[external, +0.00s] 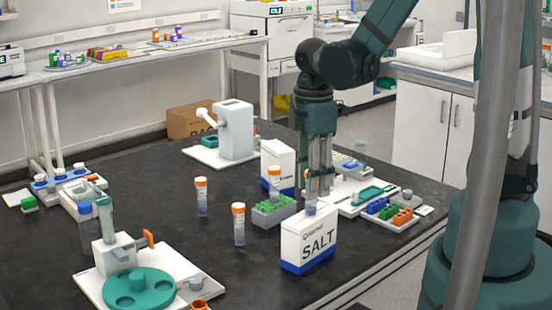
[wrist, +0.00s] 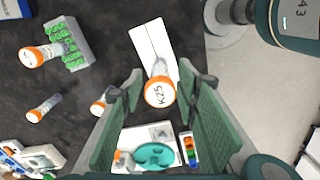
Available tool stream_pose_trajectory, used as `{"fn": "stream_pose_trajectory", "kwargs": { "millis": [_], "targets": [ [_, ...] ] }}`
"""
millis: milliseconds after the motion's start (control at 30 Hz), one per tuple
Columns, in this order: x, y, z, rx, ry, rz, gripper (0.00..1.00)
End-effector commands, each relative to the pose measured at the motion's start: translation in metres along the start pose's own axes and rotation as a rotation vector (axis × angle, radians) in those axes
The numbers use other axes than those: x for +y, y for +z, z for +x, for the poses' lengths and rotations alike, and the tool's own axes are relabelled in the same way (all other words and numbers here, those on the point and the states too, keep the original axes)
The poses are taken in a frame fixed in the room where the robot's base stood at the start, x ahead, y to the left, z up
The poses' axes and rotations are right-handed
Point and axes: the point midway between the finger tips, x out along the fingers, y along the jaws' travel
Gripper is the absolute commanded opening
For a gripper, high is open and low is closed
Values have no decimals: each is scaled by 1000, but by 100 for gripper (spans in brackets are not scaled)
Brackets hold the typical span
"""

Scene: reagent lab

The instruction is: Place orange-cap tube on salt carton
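The salt carton (external: 308,241) is a white box with a blue base, near the table's right edge. Its white top (wrist: 147,42) shows in the wrist view. An orange-cap tube (external: 310,208) stands upright on the carton top, partly hidden by my fingers. Its cap, marked KZ5 (wrist: 158,92), shows in the wrist view. My gripper (external: 318,190) is above the carton with its fingers either side of the tube's upper part. In the wrist view the fingers (wrist: 159,84) are spread, with small gaps beside the cap.
Other orange-cap tubes stand on the dark table (external: 201,196) (external: 238,224), and one is in the green rack (external: 268,213). A second white carton (external: 279,160) stands behind. A tray of coloured blocks (external: 390,213) lies right, and a device with a teal disc (external: 138,287) front left.

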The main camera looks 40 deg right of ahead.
Motion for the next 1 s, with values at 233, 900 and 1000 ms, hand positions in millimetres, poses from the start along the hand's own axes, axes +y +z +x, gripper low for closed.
{"fn": "stream_pose_trajectory", "kwargs": {
  "millis": [233, 900, 1000],
  "targets": [
    [0, 0, -24, 0, 0, 0, 32],
    [0, 0, -78, 0, 0, 0, 32],
    [0, 0, -80, 0, 0, 0, 32]
  ]
}}
